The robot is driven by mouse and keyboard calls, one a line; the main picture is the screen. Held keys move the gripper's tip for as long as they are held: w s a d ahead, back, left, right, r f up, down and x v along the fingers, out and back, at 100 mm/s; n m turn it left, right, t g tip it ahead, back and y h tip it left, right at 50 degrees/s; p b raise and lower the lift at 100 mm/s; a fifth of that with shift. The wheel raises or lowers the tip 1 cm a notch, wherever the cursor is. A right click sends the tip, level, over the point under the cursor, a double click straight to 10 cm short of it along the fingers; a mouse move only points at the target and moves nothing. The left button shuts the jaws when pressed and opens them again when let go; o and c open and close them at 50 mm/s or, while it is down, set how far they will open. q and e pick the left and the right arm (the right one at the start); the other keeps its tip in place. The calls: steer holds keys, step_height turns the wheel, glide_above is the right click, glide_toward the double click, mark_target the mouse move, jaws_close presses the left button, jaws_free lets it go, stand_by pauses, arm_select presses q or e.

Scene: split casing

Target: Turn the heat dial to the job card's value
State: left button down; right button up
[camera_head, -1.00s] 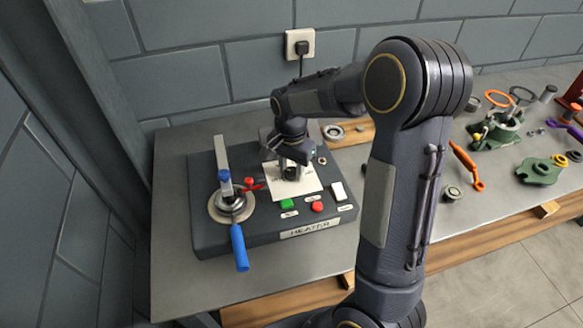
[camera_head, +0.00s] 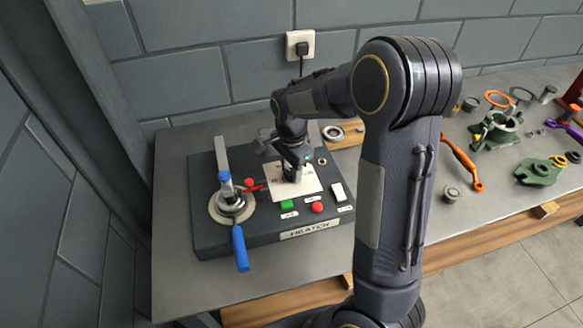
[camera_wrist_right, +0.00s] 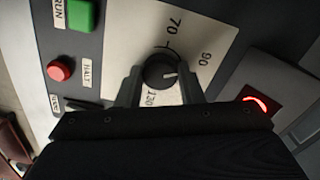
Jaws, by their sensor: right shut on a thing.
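The heater (camera_head: 220,240) is a dark box on the table with a pale dial plate (camera_head: 312,184) on top. My right gripper (camera_head: 291,175) points down over this plate. In the right wrist view, its fingers (camera_wrist_right: 160,92) are shut on the round black heat dial (camera_wrist_right: 158,66), one on each side. The dial's white pointer line faces right in that view, close to the 90 side. The plate shows 70, 90 and 130; the right finger hides part of the scale between 90 and 130. I cannot make out a job card. My left gripper is not in view.
A blue-handled lever clamp (camera_head: 238,245) stands left of the dial. A red light (camera_wrist_right: 256,104) glows beside the plate. Loose parts lie on the right.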

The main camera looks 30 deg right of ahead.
mark_target(291, 171)
steer(key=o, duration=1)
step_height(291, 171, up, 7)
steer(key=shift+r, duration=0.45)
